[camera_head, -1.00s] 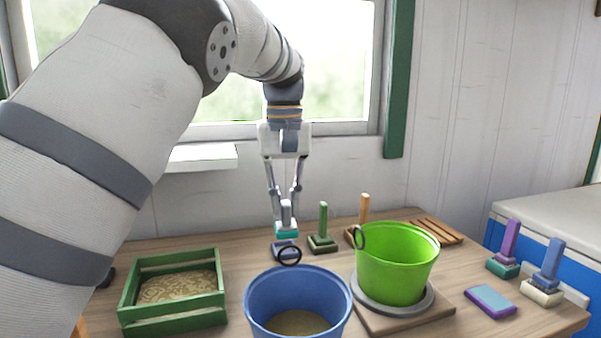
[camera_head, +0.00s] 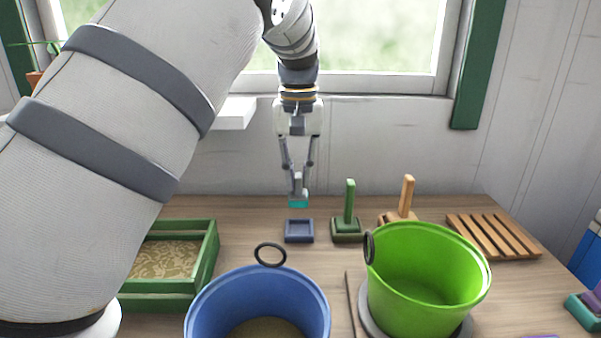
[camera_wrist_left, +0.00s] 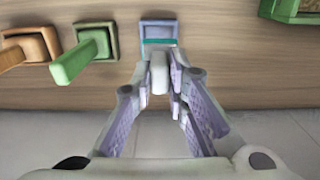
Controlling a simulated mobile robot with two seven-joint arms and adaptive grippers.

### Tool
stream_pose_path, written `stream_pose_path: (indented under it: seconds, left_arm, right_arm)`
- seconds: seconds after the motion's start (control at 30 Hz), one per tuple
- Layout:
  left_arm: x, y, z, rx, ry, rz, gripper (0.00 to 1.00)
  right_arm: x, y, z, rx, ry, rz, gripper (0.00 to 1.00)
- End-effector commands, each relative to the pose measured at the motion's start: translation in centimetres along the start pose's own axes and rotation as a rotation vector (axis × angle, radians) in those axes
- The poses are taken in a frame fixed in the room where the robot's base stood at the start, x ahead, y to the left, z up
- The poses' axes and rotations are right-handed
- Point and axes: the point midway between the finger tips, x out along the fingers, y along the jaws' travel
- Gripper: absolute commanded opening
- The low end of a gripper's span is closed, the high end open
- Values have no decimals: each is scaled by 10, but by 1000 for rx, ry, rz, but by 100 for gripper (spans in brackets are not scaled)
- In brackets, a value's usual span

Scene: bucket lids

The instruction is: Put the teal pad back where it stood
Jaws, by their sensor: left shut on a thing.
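The teal pad (camera_head: 298,204) hangs level below my left gripper (camera_head: 298,187), which is shut on its pale upright handle. A gap shows between the pad and the empty blue-grey square tray (camera_head: 299,237) below it in the head view. In the left wrist view the pad's teal edge (camera_wrist_left: 161,41) overlaps the near part of the tray (camera_wrist_left: 158,24), and the pale handle (camera_wrist_left: 160,72) sits between the fingers of the left gripper (camera_wrist_left: 165,80). The right gripper is not in view.
A green-handled stamp (camera_head: 348,212) and an orange-handled one (camera_head: 405,200) stand right of the tray in their own holders. The blue bucket (camera_head: 210,310) and lime bucket (camera_head: 420,285) stand in front. A green crate (camera_head: 205,265) is at left, a slatted wooden rack (camera_head: 490,235) at right.

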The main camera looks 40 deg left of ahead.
Motion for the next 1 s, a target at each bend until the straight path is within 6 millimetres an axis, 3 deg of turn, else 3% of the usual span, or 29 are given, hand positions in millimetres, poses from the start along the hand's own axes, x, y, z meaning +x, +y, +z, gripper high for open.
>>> stream_pose_path:
  seconds: [0.13, 0.53, 1.0]
  left_arm:
    - [-4, 0, 1, 1, 5, 3, 0]
    - [42, 0, 0, 0, 1, -1, 0]
    - [45, 0, 0, 0, 2, 0, 0]
  right_arm:
    - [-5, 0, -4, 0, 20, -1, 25]
    - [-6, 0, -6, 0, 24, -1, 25]
    - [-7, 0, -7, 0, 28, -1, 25]
